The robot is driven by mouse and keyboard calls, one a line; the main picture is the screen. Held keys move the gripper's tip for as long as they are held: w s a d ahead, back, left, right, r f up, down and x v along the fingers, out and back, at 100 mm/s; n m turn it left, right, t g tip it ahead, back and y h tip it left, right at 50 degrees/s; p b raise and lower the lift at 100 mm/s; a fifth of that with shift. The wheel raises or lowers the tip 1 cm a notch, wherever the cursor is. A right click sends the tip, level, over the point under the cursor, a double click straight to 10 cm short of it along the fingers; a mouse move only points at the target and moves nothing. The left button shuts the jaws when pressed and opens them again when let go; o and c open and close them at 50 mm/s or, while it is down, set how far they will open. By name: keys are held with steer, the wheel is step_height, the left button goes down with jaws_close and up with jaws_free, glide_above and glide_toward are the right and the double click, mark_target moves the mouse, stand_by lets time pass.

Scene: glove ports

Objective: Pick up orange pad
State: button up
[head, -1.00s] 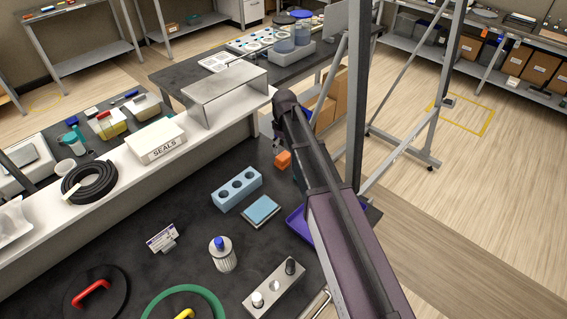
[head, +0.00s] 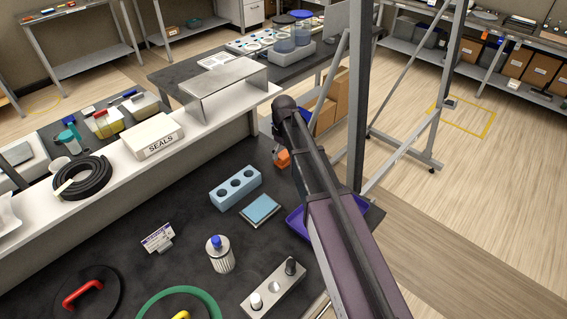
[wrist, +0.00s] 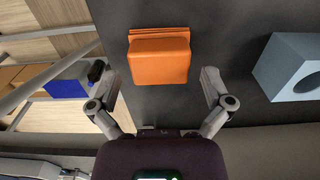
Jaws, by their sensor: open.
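The orange pad (wrist: 160,60) lies on the dark bench top in the wrist view, ahead of my gripper and roughly centred between its fingers. My gripper (wrist: 160,90) is open and empty, with one finger to each side and short of the pad. In the head view a small part of the orange pad (head: 283,158) shows just left of my arm. My arm hides the gripper's fingers there.
A light blue block with round holes (head: 235,188) stands near the pad; it also shows at the right of the wrist view (wrist: 290,68). A blue-topped pad (head: 261,209), a purple tray (head: 297,224) and a white-and-blue bottle (head: 220,254) are nearer. A metal frame post (head: 357,110) rises beside my arm.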

mark_target(284, 154)
steer(key=shift+f+b, duration=0.6)
steer(key=shift+f, duration=0.3)
steer(key=c, duration=1)
steer(key=shift+r, duration=0.25)
step_height(284, 154, up, 10)
steer(key=p, duration=1)
steer(key=shift+f, duration=0.2)
